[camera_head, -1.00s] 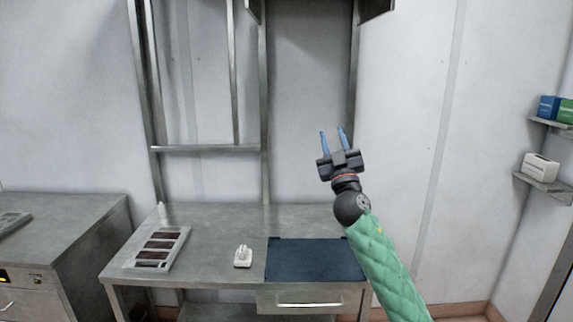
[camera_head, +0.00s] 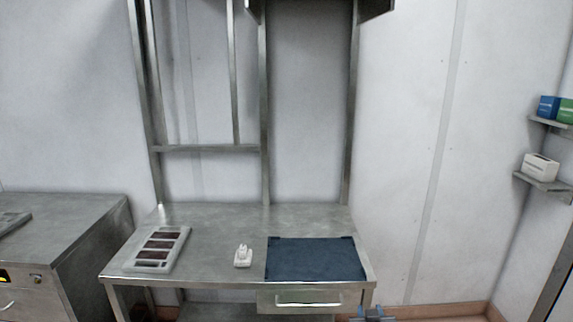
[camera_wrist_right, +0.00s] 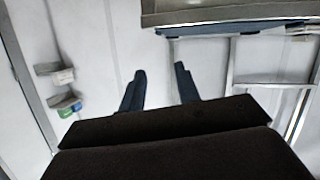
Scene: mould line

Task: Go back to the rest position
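My right gripper (camera_head: 372,314) shows only as a small part at the bottom edge of the head view, below the front right corner of the table. In the right wrist view its two blue fingers (camera_wrist_right: 160,88) stand apart with nothing between them, so it is open and empty. My left gripper is not in any view. The steel table (camera_head: 215,222) carries a grey tray with dark red panels (camera_head: 158,247), a small white part (camera_head: 243,256) and a dark blue mat (camera_head: 314,259).
A second steel bench (camera_head: 75,220) stands at the left. Wall shelves at the right hold a white box (camera_head: 540,166), a blue box (camera_head: 548,107) and a green box (camera_head: 566,111). A drawer (camera_head: 309,300) is under the table's right side. The space above the table is clear.

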